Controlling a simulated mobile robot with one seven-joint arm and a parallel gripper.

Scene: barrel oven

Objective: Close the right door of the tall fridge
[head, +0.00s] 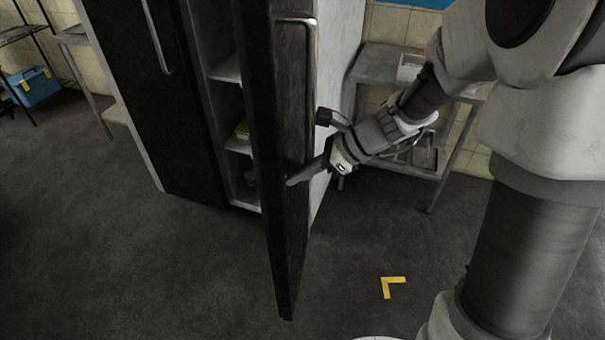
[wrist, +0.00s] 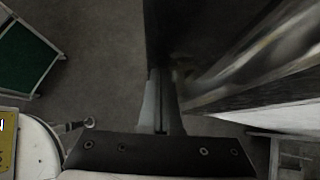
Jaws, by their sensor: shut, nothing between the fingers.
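The tall black fridge (head: 130,90) stands at the left in the head view. Its left door is flush with the front, with an upright metal handle (head: 156,36). The right door (head: 290,235) stands wide open, swung out toward me, with its metal handle (head: 312,70) near the top. My gripper (head: 290,182) is shut and empty, its fingertips in front of the open door below the handle. In the wrist view, the shut fingers (wrist: 160,118) lie close to the dark door (wrist: 172,30). I cannot tell whether they touch it.
Fridge shelves show in the gap, with a green item (head: 243,131) on one. A grey metal table (head: 385,62) with a white container (head: 410,67) stands at the right. A blue box (head: 34,86) sits on a rack far left. Floor around the yellow mark (head: 389,287) is clear.

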